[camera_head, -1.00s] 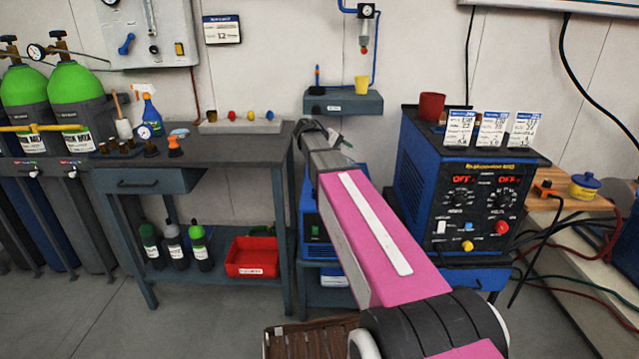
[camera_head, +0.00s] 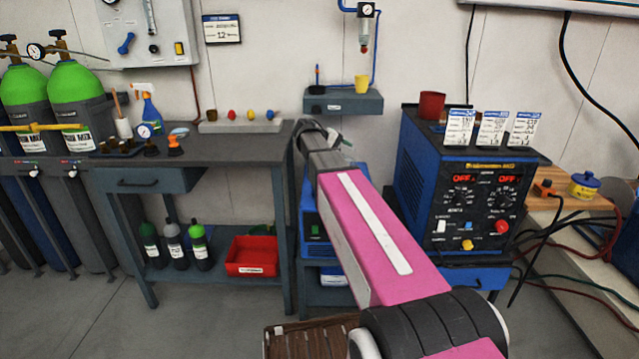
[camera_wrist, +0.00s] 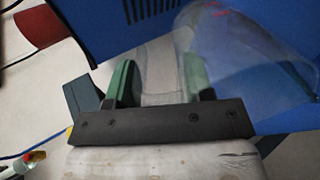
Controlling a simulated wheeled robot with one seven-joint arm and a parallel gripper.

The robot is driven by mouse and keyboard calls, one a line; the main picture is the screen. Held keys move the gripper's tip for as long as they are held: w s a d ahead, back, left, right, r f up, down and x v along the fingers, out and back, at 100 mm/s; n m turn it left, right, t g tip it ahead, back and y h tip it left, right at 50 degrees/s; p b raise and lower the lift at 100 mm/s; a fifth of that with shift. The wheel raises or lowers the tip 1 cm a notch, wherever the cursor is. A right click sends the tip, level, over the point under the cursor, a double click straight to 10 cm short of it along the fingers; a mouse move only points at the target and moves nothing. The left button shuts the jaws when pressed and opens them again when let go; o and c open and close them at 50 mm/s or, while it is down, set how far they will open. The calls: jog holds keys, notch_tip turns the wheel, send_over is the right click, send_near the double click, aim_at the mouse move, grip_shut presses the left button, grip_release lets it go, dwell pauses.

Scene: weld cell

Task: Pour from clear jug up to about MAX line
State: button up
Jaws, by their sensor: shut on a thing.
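My gripper (camera_wrist: 159,82) shows in the wrist view with two green-padded fingers, shut on a clear part between them. That part belongs to the see-through clear jug (camera_wrist: 238,62), which spreads to the upper right and has faint red marks near its top. The jug looks tilted in this view; I cannot make out its liquid level or whether anything is flowing. A blue machine housing (camera_wrist: 95,28) with dark vent slots lies behind it. In the head view, my arm hides the jug and most of a blue unit (camera_head: 313,222). No MAX line is readable.
A blue welder (camera_head: 470,200) with OFF displays stands right of my arm. A grey workbench (camera_head: 235,146) with small parts is at left. A wall shelf (camera_head: 345,103) holds a yellow cup (camera_head: 361,83). A brown slatted crate (camera_head: 305,338) is on the floor.

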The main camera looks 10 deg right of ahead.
jog(key=shift+a+r+h+p, duration=0.4)
jog(key=shift+a+h+p, duration=0.05)
jog(key=shift+h+p, duration=0.05)
dwell(2.3)
jog(key=shift+d+f+y, duration=0.4)
jog(key=shift+d+y, duration=0.25)
jog(key=shift+y, duration=0.05)
jog(key=shift+d+r+y, duration=0.15)
jog(key=shift+d+y, duration=0.3)
jog(key=shift+y, duration=0.35)
jog(key=shift+d+f+y, duration=0.35)
jog(key=shift+f+y, duration=0.45)
jog(key=shift+w+d+y, duration=0.1)
jog(key=shift+d+y, duration=0.05)
jog(key=shift+y, duration=0.25)
jog(key=shift+d+b, duration=0.1)
jog(key=shift+b, duration=0.2)
